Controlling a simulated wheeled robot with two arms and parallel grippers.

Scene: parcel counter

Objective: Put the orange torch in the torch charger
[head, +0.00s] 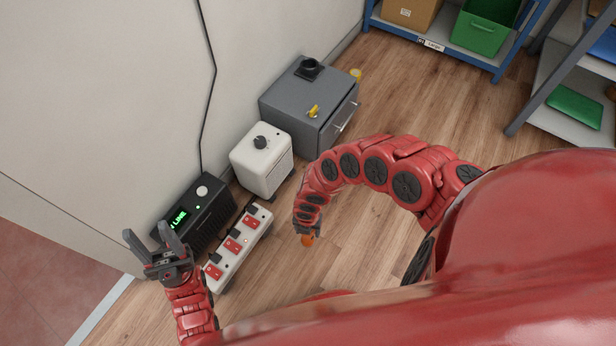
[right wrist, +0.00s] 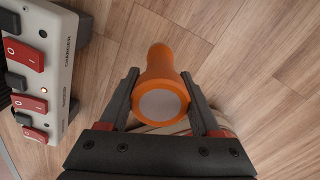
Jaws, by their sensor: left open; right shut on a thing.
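The orange torch (right wrist: 158,62) is between the fingers of my right gripper (right wrist: 160,76), which is shut on it, with its pale round end facing the wrist camera. In the head view, my right gripper (head: 307,229) hangs over the wooden floor, with a bit of the torch (head: 308,240) showing below it. A grey cabinet (head: 295,100) by the wall has a black round socket (head: 309,68) on top; this looks like the torch charger, but I see no label on it. My left gripper (head: 150,240) is open and empty at the lower left.
A power strip (head: 236,250) with red switches lies left of my right gripper; one label reads "CHARGER" in the right wrist view. A black box (head: 197,210) with a green display and a white box (head: 262,160) stand along the wall. Shelves (head: 470,60) stand at the upper right.

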